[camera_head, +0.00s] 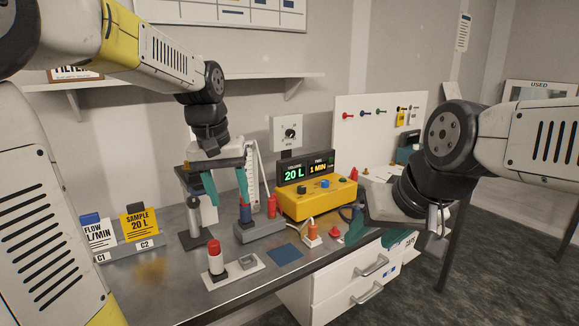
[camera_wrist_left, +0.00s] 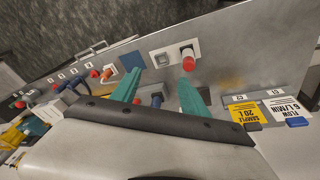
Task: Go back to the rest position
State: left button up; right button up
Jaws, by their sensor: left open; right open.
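My left gripper (camera_head: 228,197) hangs over the back left part of the metal bench (camera_head: 178,285), its teal fingers spread and pointing down. In the left wrist view the fingers (camera_wrist_left: 158,92) are apart, with no object gripped between them. My right gripper (camera_head: 373,236) is over the bench's right end, near the drawer front, with its teal fingers apart. Its wrist hides part of that end. I cannot tell exactly how high either gripper is above the bench.
A yellow box (camera_head: 317,200) with a lit display (camera_head: 305,170) stands behind. A red-capped cylinder (camera_head: 215,258) stands on a white plate, beside a blue pad (camera_head: 285,254). Sample cards (camera_head: 139,225) stand at the left. White drawers (camera_head: 345,285) are below; bare bench lies at the front left.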

pick_arm(q)
jog(key=s+t+h, duration=0.1)
jog(key=s+t, duration=0.2)
jog(key=s, duration=1.2)
jog(key=shift+a+f+m+t, duration=0.4)
dwell(0.4)
